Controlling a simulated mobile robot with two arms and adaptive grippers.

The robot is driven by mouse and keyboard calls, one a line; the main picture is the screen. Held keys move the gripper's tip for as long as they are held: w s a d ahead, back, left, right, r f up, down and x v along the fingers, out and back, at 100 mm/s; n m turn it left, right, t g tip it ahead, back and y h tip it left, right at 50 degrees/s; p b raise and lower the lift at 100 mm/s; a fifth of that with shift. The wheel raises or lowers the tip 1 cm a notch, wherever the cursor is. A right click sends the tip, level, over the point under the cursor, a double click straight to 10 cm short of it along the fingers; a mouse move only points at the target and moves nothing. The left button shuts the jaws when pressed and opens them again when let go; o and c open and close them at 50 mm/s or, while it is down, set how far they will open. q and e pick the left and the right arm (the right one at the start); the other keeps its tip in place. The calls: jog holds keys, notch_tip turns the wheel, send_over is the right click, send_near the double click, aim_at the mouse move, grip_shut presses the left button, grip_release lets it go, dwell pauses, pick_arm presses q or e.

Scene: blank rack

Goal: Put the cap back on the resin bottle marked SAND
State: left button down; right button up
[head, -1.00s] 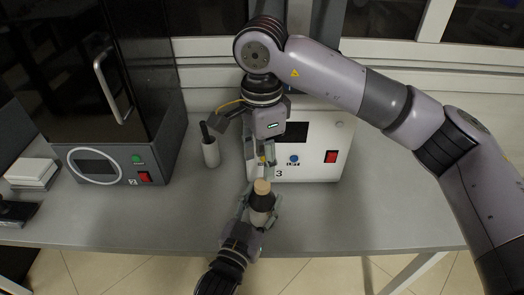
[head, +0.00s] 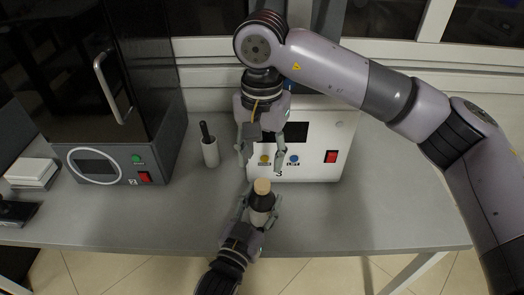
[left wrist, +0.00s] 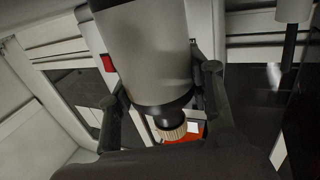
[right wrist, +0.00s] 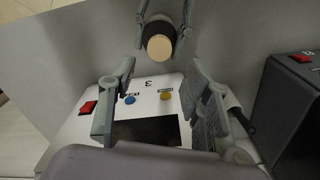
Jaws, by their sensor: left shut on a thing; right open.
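The bottle (head: 262,203) has a pale grey body and a dark shoulder. It is upright in the grip of my left gripper (head: 262,213), above the front of the bench. The tan ribbed cap (head: 262,186) sits on its neck. In the left wrist view the bottle body (left wrist: 145,60) and cap (left wrist: 172,131) also show; no SAND marking is readable. My right gripper (head: 260,160) is open and empty, pointing down just above and behind the cap. The right wrist view shows the cap top (right wrist: 159,47) apart from my right fingers (right wrist: 160,100).
A white device marked 3 (head: 318,172) stands close behind the bottle. A dark cabinet marked 2 (head: 155,150) stands on the left. A white cylinder with a dark handle (head: 210,153) stands between them. The bench (head: 400,210) is clear on the right.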

aim_at(262, 183)
notch_tip(262, 183, down, 8)
jog(key=shift+r, duration=0.25)
jog(key=shift+c, duration=0.2)
grip_shut()
dwell(0.4)
